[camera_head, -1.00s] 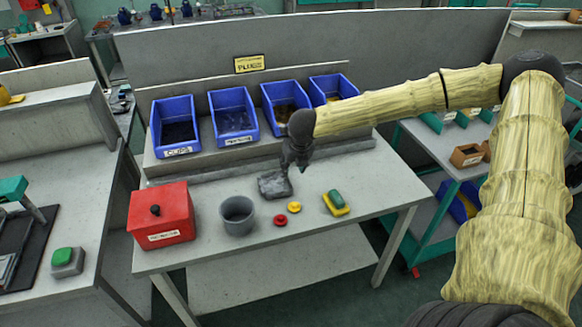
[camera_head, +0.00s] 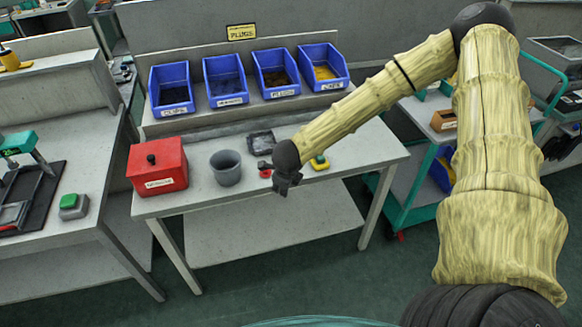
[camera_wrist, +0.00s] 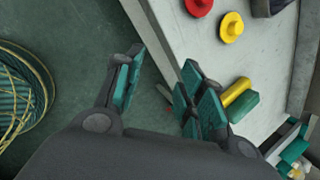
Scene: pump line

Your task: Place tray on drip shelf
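A small dark grey tray (camera_head: 261,142) lies flat on the workbench top, in front of the raised ledge. A dark edge at the top right of the wrist view may be part of it, but I cannot tell. My gripper (camera_head: 287,185) is by the bench's front edge, in front of the tray and apart from it. In the wrist view my gripper (camera_wrist: 165,75) has its teal finger pads spread, with nothing between them. No shelf is labelled as the drip shelf; a lower shelf (camera_head: 270,237) spans beneath the bench top.
Several blue bins line the ledge. A teal trolley (camera_head: 410,190) stands at right.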

